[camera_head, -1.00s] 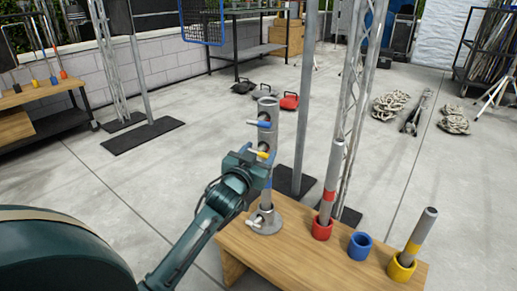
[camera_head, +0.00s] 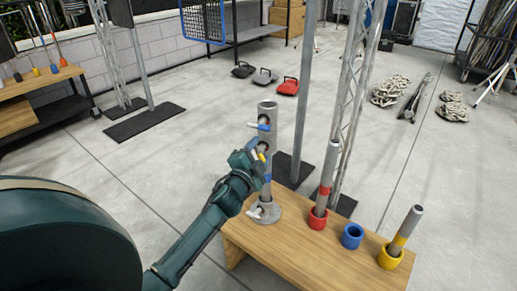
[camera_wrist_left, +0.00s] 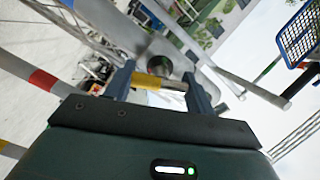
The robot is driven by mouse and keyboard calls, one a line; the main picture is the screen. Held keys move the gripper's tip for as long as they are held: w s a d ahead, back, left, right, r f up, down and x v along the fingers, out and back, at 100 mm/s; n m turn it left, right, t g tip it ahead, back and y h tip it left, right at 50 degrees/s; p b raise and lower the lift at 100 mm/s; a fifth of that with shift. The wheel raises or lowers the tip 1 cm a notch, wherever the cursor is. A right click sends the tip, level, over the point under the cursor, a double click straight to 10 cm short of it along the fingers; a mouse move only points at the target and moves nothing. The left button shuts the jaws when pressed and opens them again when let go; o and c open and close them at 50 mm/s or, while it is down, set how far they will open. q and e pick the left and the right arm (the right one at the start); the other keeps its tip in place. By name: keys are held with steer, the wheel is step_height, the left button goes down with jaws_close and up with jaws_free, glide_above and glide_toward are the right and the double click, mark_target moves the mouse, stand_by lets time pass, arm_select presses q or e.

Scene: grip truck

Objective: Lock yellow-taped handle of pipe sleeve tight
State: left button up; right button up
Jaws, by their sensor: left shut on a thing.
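The grey pipe sleeve (camera_head: 269,138) stands upright on a round metal base (camera_head: 268,213) at the left end of the wooden bench. A blue-taped handle (camera_head: 262,126) sticks out to the left near its top. The yellow-taped handle (camera_head: 261,156) is lower and partly hidden by my left gripper (camera_head: 254,156). In the left wrist view the yellow tape (camera_wrist_left: 147,80) lies between the two fingers of my left gripper (camera_wrist_left: 160,82), which is shut on this handle. Another handle (camera_head: 256,211) sits low at the base. My right gripper is not in view.
The wooden bench (camera_head: 290,248) also bears a red cup (camera_head: 318,219) and a yellow cup (camera_head: 390,257), each with a taped pipe in it, and an empty blue cup (camera_head: 352,237). A grey pole and a truss stand close behind the bench.

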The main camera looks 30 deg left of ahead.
arm_select(q)
steer(key=m+p, duration=0.1)
steer(key=m, duration=0.3)
steer(key=shift+m, duration=0.3)
steer(key=m, duration=0.5)
steer(key=shift+p, duration=0.4)
steer(key=m, duration=0.5)
steer(key=shift+p, duration=0.4)
steer(key=m+p, duration=0.1)
steer(key=m, duration=0.3)
steer(key=shift+m+p, duration=0.4)
steer(key=shift+m, duration=0.9)
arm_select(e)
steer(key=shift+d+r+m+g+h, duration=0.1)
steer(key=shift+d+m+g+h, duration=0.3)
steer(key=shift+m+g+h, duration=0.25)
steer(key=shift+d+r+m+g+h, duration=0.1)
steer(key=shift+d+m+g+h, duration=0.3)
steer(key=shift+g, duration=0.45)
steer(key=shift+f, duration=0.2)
arm_select(q)
steer(key=o, duration=1)
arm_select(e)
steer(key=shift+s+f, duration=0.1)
